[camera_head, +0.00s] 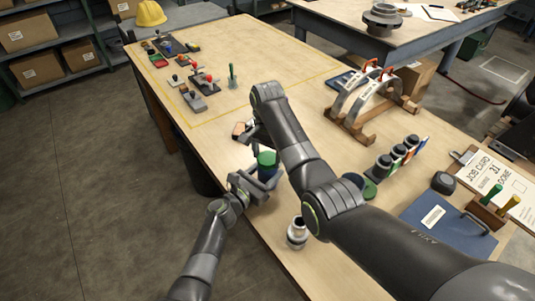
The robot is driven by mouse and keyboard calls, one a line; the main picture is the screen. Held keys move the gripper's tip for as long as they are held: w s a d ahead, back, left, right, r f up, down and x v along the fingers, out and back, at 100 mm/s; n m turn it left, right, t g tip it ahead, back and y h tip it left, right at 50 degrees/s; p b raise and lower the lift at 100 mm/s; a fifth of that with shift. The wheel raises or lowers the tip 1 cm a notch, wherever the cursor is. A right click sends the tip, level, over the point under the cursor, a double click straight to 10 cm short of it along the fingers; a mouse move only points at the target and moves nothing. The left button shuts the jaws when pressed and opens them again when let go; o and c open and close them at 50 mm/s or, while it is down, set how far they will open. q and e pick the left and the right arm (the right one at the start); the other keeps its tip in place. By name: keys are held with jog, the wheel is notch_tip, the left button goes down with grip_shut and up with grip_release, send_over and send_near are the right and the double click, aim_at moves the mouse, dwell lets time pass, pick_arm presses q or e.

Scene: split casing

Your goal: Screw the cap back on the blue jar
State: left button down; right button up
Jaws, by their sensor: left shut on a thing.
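My left gripper (258,184) is shut on a blue jar (268,173) near the table's front edge. A green cap (267,157) shows at the top of this jar; I cannot tell how it is seated. My right arm reaches over the table, and its gripper (252,134) points down just above and left of the jar. It is partly hidden behind my arm link, so its jaws are unclear. A second dark blue round thing (353,179) and a green round piece (370,189) stand to the right, partly hidden by my right arm.
A metal fitting (297,231) stands near the front edge. A small brown-topped block (238,129) lies beside my right gripper. Small tools lie at the far left.

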jog(key=shift+o, duration=1.4)
jog(key=shift+r, duration=2.25)
jog(key=shift+c, duration=0.3)
jog(key=n, duration=0.2)
jog(key=r+n, duration=0.1)
jog(key=n, duration=0.3)
jog(key=shift+r, duration=0.3)
jog(key=n, duration=0.3)
jog(key=shift+r, duration=0.4)
jog(key=n, duration=0.2)
jog(key=r+n, duration=0.1)
jog(key=n, duration=0.1)
